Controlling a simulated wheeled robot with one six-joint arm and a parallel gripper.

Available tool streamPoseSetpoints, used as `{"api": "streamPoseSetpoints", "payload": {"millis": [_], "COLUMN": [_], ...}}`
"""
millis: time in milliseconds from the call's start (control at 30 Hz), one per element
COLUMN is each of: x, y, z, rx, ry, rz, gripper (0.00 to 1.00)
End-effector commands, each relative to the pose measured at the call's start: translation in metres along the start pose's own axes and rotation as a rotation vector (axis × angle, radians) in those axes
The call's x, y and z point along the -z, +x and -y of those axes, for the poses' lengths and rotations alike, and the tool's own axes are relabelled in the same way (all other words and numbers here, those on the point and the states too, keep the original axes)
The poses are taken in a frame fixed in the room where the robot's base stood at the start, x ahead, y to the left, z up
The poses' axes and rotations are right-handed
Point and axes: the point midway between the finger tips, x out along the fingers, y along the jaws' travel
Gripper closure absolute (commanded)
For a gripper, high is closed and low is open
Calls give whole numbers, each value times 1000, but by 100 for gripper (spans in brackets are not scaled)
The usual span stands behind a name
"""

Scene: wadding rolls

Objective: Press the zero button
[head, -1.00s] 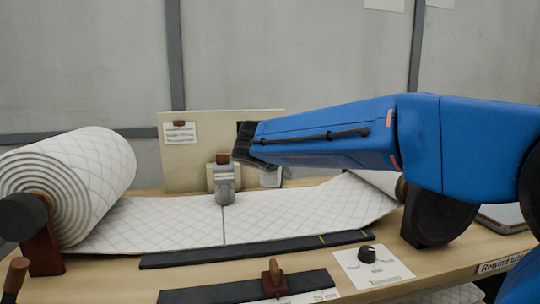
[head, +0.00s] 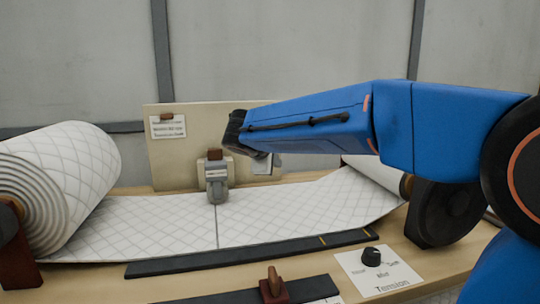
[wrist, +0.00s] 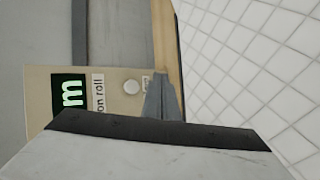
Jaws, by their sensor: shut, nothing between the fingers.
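A round white button (wrist: 131,87) sits on the beige board (wrist: 44,88) in the wrist view, beside an "on roll" label (wrist: 98,93) and a dark display with a green "m" (wrist: 70,93). In the head view, my arm covers the button and display on the board (head: 190,165).
White quilted wadding (head: 275,212) lies across the table in front of the board, from a large roll (head: 75,180) at left. A grey clamp-like device (head: 216,180) stands before the board. A tension knob (head: 371,257) sits at front right.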

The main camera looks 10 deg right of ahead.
Motion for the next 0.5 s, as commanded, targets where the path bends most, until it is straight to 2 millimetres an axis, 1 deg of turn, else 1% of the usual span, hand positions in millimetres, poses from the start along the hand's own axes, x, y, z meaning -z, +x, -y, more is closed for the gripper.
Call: {"api": "streamPoseSetpoints", "payload": {"millis": [300, 500], "x": [20, 30], "y": [28, 41], "z": [-19, -29], "rx": [1, 1], "ry": [0, 0], "rz": [1, 1], "gripper": [100, 100]}}
